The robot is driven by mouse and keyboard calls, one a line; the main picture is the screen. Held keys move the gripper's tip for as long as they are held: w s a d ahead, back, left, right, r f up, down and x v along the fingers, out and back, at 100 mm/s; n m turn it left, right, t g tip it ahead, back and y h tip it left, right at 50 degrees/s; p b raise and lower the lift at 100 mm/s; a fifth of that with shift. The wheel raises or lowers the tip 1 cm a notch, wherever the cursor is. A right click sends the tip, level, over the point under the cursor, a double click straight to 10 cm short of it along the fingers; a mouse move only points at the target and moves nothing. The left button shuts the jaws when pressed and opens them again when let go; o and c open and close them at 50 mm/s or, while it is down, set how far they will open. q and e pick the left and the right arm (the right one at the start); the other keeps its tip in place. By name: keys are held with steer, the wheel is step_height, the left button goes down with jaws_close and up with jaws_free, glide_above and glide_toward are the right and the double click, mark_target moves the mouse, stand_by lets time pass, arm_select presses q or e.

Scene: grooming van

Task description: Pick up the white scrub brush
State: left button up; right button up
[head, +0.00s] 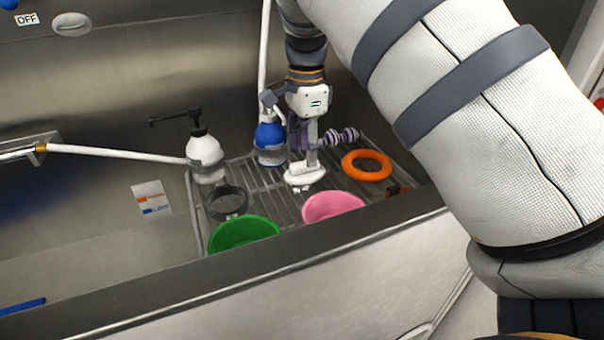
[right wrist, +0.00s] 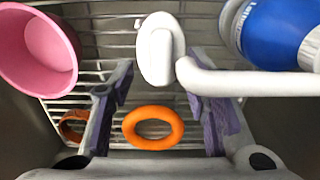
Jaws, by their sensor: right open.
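The white scrub brush (head: 304,175) lies on the wire rack, between the blue bottle and the pink bowl. In the right wrist view the brush (right wrist: 157,50) shows its rounded white body just ahead of the fingertips. My right gripper (head: 304,148) points down above the brush, its fingers apart. In the wrist view the gripper (right wrist: 159,75) has purple-padded fingers spread to either side with nothing held between them. Whether a finger touches the brush is not clear. My left gripper is not in view.
A blue pump bottle (head: 270,142) stands close left; its white nozzle (right wrist: 245,84) reaches near a finger. Also on the rack are a pink bowl (head: 332,206), green bowl (head: 243,233), dark round dish (head: 227,201), white pump bottle (head: 205,155), orange ring (head: 367,165) and purple-striped toy (head: 341,137).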

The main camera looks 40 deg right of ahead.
mark_target(305, 162)
step_height(305, 162, down, 3)
steer(key=shift+f, duration=0.1)
steer(key=shift+w, duration=0.1)
steer(key=shift+r, duration=0.2)
steer(key=shift+c, duration=0.8)
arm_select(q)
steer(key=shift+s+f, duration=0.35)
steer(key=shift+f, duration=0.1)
arm_select(e)
jaws_close()
steer(key=shift+r, duration=0.1)
steer(key=shift+r, duration=0.25)
steer(key=s, duration=0.1)
steer(key=s+r+p, duration=0.2)
steer(key=s, duration=0.1)
steer(key=shift+a, duration=0.4)
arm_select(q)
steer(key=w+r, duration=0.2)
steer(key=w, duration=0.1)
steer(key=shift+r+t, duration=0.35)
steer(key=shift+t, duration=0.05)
arm_select(e)
step_height(305, 162, up, 12)
steer(key=shift+r, duration=0.2)
